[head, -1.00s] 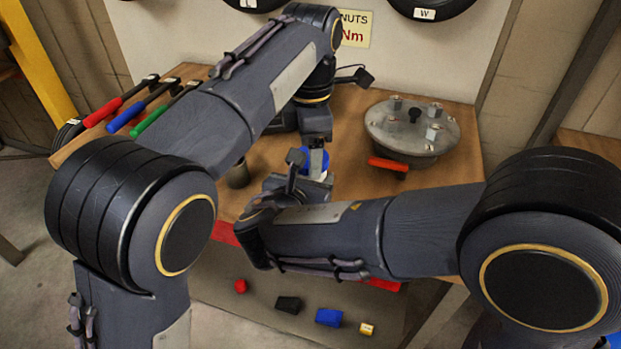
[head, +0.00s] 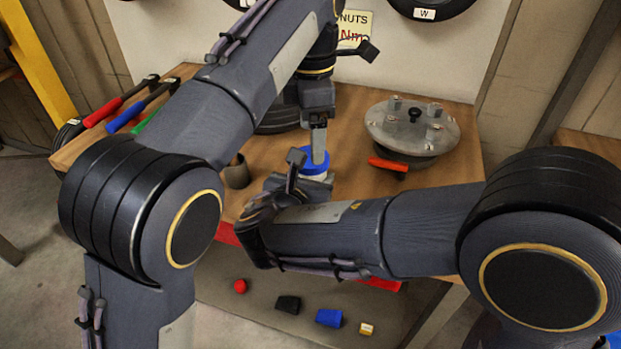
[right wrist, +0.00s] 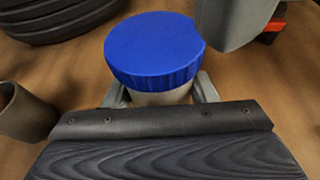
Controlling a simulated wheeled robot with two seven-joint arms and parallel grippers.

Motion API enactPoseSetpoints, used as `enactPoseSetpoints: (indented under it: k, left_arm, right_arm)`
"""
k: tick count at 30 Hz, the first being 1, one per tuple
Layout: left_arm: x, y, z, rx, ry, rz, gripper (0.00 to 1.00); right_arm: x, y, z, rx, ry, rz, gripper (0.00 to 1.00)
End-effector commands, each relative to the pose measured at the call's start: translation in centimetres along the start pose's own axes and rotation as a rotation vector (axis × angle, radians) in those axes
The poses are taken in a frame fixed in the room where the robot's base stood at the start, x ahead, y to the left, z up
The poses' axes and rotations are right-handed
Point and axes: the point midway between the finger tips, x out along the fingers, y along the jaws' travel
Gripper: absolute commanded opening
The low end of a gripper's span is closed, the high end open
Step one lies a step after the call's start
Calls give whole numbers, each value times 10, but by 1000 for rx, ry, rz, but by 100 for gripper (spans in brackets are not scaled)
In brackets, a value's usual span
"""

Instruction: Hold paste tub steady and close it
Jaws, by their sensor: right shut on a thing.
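The paste tub (right wrist: 163,97) is a pale tub, upright on the wooden bench. Its ribbed blue lid (right wrist: 152,48) sits on top and also shows in the head view (head: 305,163). I cannot tell whether the lid is screwed down. My right gripper (head: 316,181) is shut on the tub's body, below the lid, with a finger on each side. My left gripper (head: 319,150) points down over the right part of the lid. One grey finger of it shows in the right wrist view; whether it touches the lid or is open is unclear.
A round metal hub (head: 412,128) with studs stands right of the tub, near a red-handled tool (head: 388,164). A grey cup (head: 236,172) and a black tyre-like ring (right wrist: 60,18) are to the left. Several coloured-handled tools (head: 103,113) lie at the bench's left end.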

Motion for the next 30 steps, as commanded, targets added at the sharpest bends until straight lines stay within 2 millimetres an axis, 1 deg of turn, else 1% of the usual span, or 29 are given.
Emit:
enactPoseSetpoints:
  k: [6,7,9,10,16,21,30]
  left_arm:
    - [-1,1,-1,-2,1,1,81]
    - [-1,1,-1,-2,1,1,80]
    - [-1,1,-1,-10,1,1,71]
    - [-2,2,-1,-20,1,1,68]
    - [-20,5,-3,-176,0,-1,68]
    - [-33,2,-1,-269,1,3,68]
    - [-36,1,-1,-287,1,2,68]
  right_arm:
    - [-1,1,-1,-1,1,2,0]
    - [-1,1,-1,-1,1,2,0]
    - [-1,1,-1,-1,1,3,0]
    - [-1,1,-1,-1,1,3,0]
    - [-1,1,-1,-1,1,3,0]
    - [-1,1,-1,-1,1,3,0]
    - [-1,1,-1,-1,1,3,0]
